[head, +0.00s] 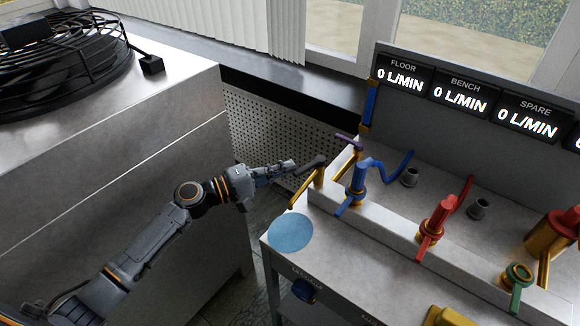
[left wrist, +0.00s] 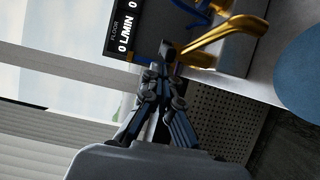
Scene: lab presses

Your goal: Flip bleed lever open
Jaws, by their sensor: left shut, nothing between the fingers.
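A brass pipe (head: 305,190) at the left end of the bench has a dark lever (head: 312,163) at its top; no label shows which lever is the bleed lever. My left gripper (head: 288,168) is shut and empty, its tips just left of the dark lever. In the left wrist view the shut fingers (left wrist: 158,88) point at the dark lever (left wrist: 167,48), with the brass pipe (left wrist: 225,40) beyond to the right. I cannot tell whether the tips touch the lever. A purple lever (head: 348,141) stands just behind. My right gripper is not in view.
A blue valve (head: 357,185), a red valve (head: 436,220) and a green valve (head: 518,275) line the bench to the right. A blue disc (head: 291,232) lies at the bench's left corner. A flow display (head: 460,93) stands behind. A metal cabinet (head: 130,130) is left of my arm.

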